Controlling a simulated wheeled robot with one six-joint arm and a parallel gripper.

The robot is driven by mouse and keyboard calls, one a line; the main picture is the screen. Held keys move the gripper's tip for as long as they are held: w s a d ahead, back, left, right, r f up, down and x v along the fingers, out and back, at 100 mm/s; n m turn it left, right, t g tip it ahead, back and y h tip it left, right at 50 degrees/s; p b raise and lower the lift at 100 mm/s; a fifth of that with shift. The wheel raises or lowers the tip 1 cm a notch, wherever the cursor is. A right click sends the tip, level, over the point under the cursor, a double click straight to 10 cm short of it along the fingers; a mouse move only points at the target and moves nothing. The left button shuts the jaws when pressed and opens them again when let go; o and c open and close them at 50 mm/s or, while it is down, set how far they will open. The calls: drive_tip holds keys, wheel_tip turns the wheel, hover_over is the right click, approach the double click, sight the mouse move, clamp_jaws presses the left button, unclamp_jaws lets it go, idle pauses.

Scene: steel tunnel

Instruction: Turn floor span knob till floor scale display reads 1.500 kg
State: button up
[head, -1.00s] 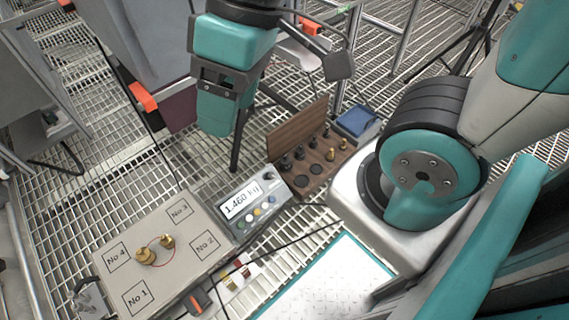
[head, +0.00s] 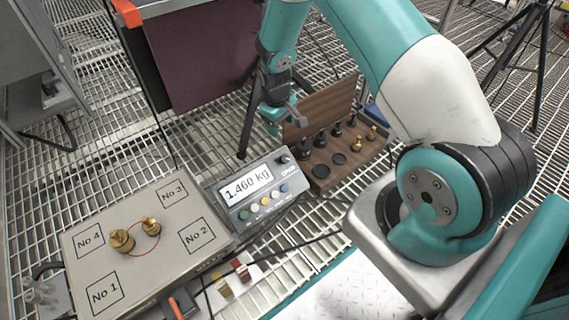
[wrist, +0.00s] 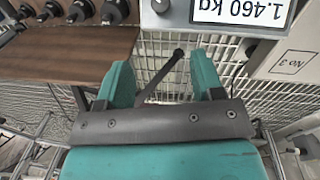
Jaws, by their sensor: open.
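The floor scale display (head: 247,187) reads 1.460 kg on a grey indicator box with coloured buttons. A small dark knob (head: 284,159) sits at the box's upper right corner. It appears to show at the top edge of the wrist view (wrist: 160,6), partly cut off. The scale platform (head: 150,262), marked No 1 to No 4, carries two brass weights (head: 121,240). My gripper (head: 280,115) is open and empty above the floor, just beyond the knob and apart from it. In the wrist view, the knob lies ahead of the gap between my fingers (wrist: 162,72).
A wooden weight box (head: 325,178) with several black and brass weights stands right of the display, close to my gripper. A maroon panel (head: 205,65) stands behind. Red and yellow blocks (head: 240,269) lie in front of the display. A tripod (head: 515,65) stands at the back right.

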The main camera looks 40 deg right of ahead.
sight(285, 157)
drive_tip(key=f+b, duration=0.2)
drive_tip(key=f, duration=0.3)
drive_tip(key=d+f+b, duration=0.1)
drive_tip(key=f+b, duration=0.2)
drive_tip(key=f, duration=0.3)
drive_tip(key=f+b, duration=0.3)
drive_tip(key=f, duration=0.2)
drive_tip(key=shift+w+d+f, duration=0.15)
drive_tip(key=shift+d+f, duration=0.2)
drive_tip(key=c, duration=0.9)
